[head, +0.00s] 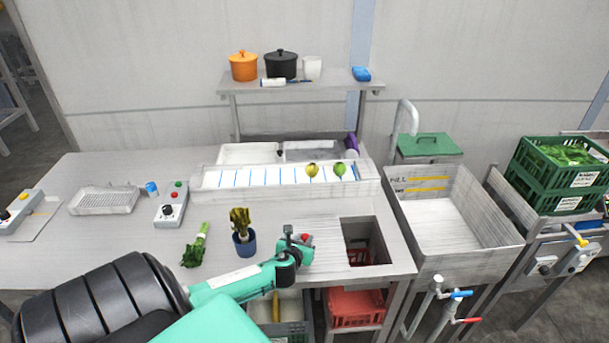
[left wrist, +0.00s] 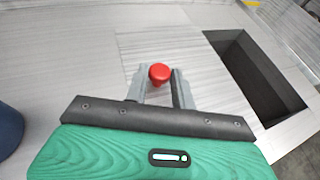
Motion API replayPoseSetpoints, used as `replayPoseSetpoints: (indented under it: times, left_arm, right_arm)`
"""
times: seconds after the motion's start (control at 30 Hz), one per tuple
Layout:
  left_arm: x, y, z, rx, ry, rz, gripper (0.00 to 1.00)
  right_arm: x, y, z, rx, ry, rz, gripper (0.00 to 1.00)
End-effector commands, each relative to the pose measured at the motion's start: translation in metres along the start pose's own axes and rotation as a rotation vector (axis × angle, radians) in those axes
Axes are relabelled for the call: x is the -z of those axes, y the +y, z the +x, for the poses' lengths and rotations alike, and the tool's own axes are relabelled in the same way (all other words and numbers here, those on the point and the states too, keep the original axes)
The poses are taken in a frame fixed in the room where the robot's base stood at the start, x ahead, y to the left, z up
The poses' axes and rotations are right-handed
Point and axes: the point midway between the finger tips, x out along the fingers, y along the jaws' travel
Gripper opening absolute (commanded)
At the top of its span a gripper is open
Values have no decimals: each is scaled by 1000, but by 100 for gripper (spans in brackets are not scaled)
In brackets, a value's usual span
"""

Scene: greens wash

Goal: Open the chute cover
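The chute opening (head: 366,243) is a dark rectangular hole at the right end of the metal counter, and it is uncovered. It also shows in the left wrist view (left wrist: 262,78). The chute cover (left wrist: 205,75) is a flat metal plate lying to the left of the hole, with a red knob (left wrist: 159,73) on it. My left gripper (left wrist: 160,76) has a finger on each side of the knob, close against it, and looks shut on it. In the head view, the left gripper (head: 304,241) is at the knob, left of the hole. My right gripper is in neither view.
Behind is a white trough (head: 235,180) with a yellow and a green item. A sink (head: 450,222) is to the right. A red crate (head: 355,309) sits below the counter.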

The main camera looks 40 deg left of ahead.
Motion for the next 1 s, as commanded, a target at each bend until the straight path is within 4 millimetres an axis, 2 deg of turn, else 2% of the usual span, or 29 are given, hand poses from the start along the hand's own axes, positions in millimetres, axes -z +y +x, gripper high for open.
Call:
replayPoseSetpoints:
  times: [0.03, 0.1, 0.37, 0.53, 0.67, 1.0]
  left_arm:
    - [0, 0, 0, 0, 0, 0, 35]
    - [0, 0, 0, 0, 0, 0, 45]
    - [0, 0, 0, 0, 0, 0, 45]
    - [1, 0, -10, 1, 0, 2, 45]
    - [2, 0, -28, 3, 0, 3, 45]
    - [3, 0, -93, 3, 2, 3, 45]
  right_arm:
    - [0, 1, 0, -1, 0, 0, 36]
    - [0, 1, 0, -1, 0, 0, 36]
    - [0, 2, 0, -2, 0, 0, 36]
    - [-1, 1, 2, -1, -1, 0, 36]
    - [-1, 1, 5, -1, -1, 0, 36]
    - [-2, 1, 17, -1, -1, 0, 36]
